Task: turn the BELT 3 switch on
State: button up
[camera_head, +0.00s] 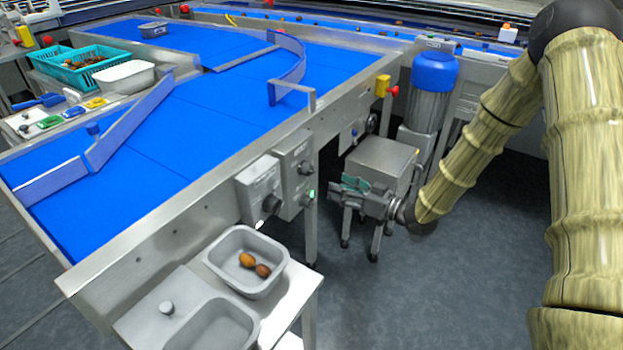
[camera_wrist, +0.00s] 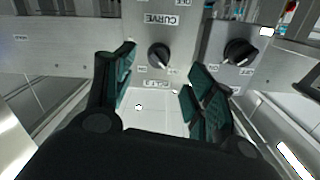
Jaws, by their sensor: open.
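In the head view two grey switch boxes hang on the side of the belt frame, a left one (camera_head: 258,190) and a right one (camera_head: 295,165). In the wrist view a panel with an upside-down CURVE label carries a black rotary knob (camera_wrist: 158,56). A label below it (camera_wrist: 157,84) is too small to read surely. A second black knob (camera_wrist: 240,51) sits on a box to the right. I cannot tell surely which is BELT 3. My gripper (camera_head: 350,184) is open and empty, right of the boxes. Its teal fingers (camera_wrist: 160,72) frame the CURVE panel's knob, apart from it.
A steel stand (camera_head: 382,160) is behind my gripper, beside a blue-capped motor (camera_head: 434,75). A grey tray (camera_head: 228,252) with two dates stands below the boxes. A yellow box with a red button (camera_head: 383,86) is on the frame. Floor in front is clear.

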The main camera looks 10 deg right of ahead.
aim_at(313, 172)
jog(key=shift+y, duration=0.3)
jog(key=x, duration=0.7)
jog(key=r+x, duration=0.1)
jog(key=x, duration=0.2)
jog(key=shift+w+a+r, duration=0.1)
jog(key=shift+w, duration=0.4)
jog(key=c, duration=1)
